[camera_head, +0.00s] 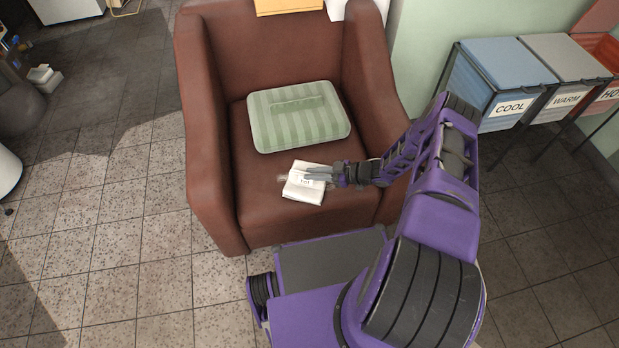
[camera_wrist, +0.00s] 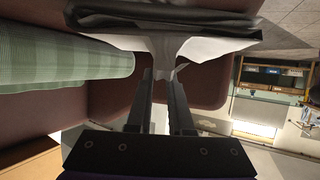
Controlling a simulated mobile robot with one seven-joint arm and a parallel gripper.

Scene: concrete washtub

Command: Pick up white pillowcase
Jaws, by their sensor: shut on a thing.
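The white pillowcase (camera_head: 304,188) is a small folded white bundle at the front of the brown armchair seat. My gripper (camera_head: 312,175) reaches it from the right and is shut on it. In the wrist view the pillowcase (camera_wrist: 200,47) spreads above the fingertips, with a pinched fold running down between the two fingers (camera_wrist: 166,78). In the head view the bundle appears at or just above the seat; I cannot tell whether it touches the leather. The fingers cover part of it.
A green striped pillow (camera_head: 297,120) lies on the seat of the armchair (camera_head: 215,150) behind the pillowcase. The armrests rise on both sides. Bins labelled COOL (camera_head: 508,107), WARM (camera_head: 566,100) and a red one (camera_head: 606,92) stand at the right. Tiled floor at left is open.

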